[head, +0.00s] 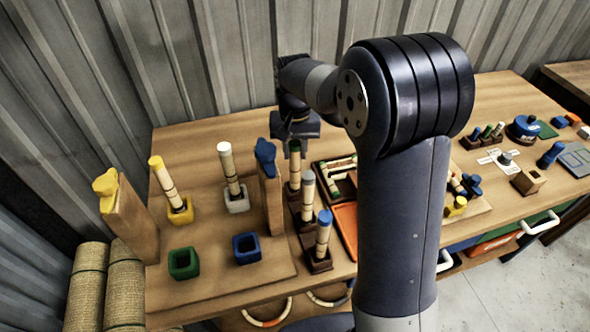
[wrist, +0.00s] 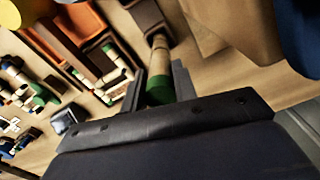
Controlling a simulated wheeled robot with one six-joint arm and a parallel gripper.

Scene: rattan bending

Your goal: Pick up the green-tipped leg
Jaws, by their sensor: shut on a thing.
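The green-tipped leg (head: 294,170) is a pale cane stick with dark bands, upright at its dark brown holder (head: 293,193) in the head view. My gripper (head: 293,140) is above it, at its green top. In the wrist view, my gripper (wrist: 160,88) has its two fingers on either side of the green end of the leg (wrist: 160,60), shut on it. The leg's far end reaches the brown holder (wrist: 146,15); I cannot tell whether it is still seated in it.
A grey-tipped leg (head: 308,188) and a blue-tipped leg (head: 323,234) stand close in front. Yellow-tipped (head: 164,180) and white-tipped (head: 228,165) legs stand in sockets. The green socket (head: 184,263) and blue socket (head: 246,248) are empty. A wooden post (head: 270,200) stands just left.

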